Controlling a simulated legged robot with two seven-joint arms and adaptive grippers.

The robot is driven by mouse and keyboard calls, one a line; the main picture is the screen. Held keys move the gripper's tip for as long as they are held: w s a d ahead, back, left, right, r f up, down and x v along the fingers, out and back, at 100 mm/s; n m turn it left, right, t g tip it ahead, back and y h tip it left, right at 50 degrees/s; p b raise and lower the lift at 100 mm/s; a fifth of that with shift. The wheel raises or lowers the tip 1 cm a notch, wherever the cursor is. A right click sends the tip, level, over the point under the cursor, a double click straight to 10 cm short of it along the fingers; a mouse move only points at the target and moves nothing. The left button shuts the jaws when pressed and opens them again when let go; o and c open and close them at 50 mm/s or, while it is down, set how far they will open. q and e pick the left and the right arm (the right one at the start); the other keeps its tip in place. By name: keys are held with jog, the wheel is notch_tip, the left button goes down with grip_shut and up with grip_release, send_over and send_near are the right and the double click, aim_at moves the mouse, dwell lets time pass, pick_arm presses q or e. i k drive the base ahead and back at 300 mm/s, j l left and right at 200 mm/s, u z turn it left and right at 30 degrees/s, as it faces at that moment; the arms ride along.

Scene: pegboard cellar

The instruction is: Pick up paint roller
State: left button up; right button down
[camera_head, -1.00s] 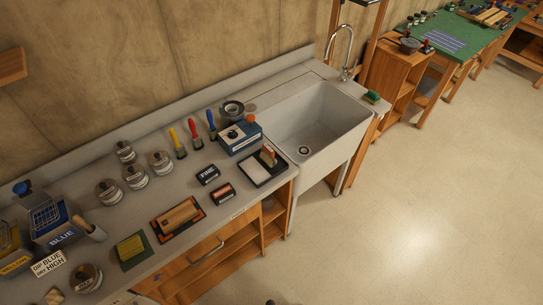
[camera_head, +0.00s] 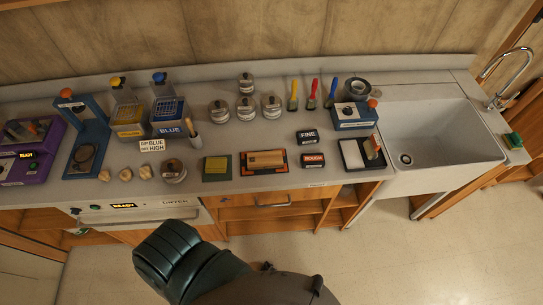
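A small upright tool with a reddish body and a pale top (camera_head: 373,147) stands at the right side of a black tray (camera_head: 348,160) with a white pad, just left of the sink. It looks most like the paint roller, but it is too small to be sure. Neither of my grippers shows. A dark teal and grey part of my own body rises from the bottom edge, in front of the counter and apart from the tray.
The grey counter (camera_head: 310,178) holds several jars, three coloured brushes (camera_head: 313,93), a blue box (camera_head: 353,116), FINE (camera_head: 307,136) and red-labelled blocks, and a wood block on a mat (camera_head: 265,160). The sink (camera_head: 440,135) is to the right. The floor in front is open.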

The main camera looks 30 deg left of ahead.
aim_at(372, 145)
jog(key=u, duration=0.45)
jog(key=i+l+u, duration=0.1)
jog(key=u, duration=0.3)
jog(key=l+u, duration=0.55)
jog(key=u, duration=0.25)
jog(key=l+u, duration=0.25)
jog(key=u, duration=0.15)
